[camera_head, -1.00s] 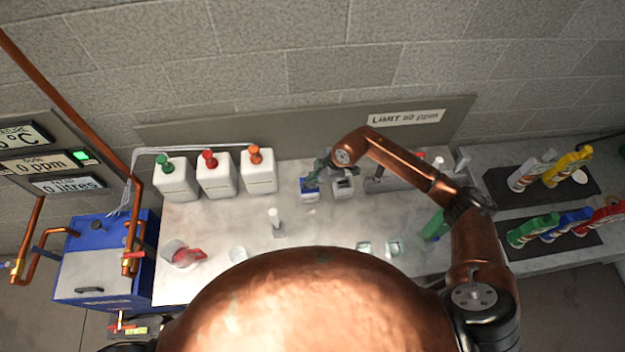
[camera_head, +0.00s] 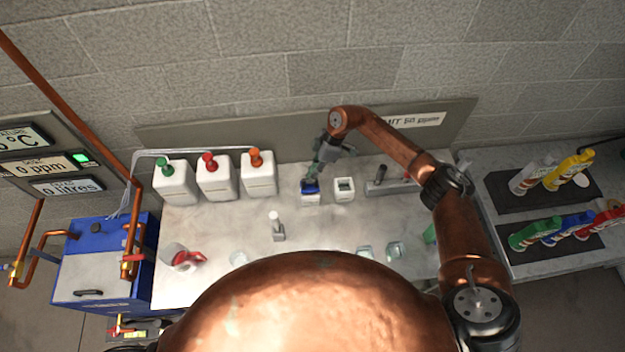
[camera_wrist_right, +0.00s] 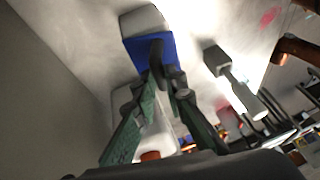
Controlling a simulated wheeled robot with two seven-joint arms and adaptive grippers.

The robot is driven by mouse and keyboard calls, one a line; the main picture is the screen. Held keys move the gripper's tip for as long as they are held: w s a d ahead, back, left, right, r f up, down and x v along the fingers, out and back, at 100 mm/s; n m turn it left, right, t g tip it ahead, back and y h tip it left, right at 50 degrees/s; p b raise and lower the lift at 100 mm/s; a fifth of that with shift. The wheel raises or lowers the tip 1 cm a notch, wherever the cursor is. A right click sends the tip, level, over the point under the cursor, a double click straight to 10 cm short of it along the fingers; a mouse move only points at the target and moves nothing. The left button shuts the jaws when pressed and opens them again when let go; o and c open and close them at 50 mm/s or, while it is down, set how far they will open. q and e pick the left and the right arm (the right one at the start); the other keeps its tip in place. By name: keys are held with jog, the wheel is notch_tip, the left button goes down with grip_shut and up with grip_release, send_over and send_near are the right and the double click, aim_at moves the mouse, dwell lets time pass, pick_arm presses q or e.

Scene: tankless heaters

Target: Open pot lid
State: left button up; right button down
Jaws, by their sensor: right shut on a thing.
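In the right wrist view, the green fingers of my right gripper (camera_wrist_right: 167,88) are closed around the dark knob (camera_wrist_right: 157,50) of the blue square lid (camera_wrist_right: 140,48). A white body (camera_wrist_right: 143,20) shows beyond the lid. I cannot tell whether the lid is clear of the pot's rim. My left gripper is not in view.
A grey-handled tool (camera_head: 277,228) stands mid-worktop. A beaker with something red (camera_head: 183,257) is front left. Bottles (camera_head: 540,232) lie on the right bench.

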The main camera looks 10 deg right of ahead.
jog(key=shift+w+r+g+b, duration=0.1)
jog(key=shift+w+g+b, duration=0.45)
jog(key=shift+w+g, duration=0.15)
jog(key=shift+w+r, duration=0.2)
jog(key=shift+w, duration=0.1)
jog(key=shift+f, duration=0.1)
jog(key=c, duration=2)
grip_release()
jog(key=shift+w, duration=0.1)
jog(key=shift+o, duration=0.2)
jog(key=v, duration=1.2)
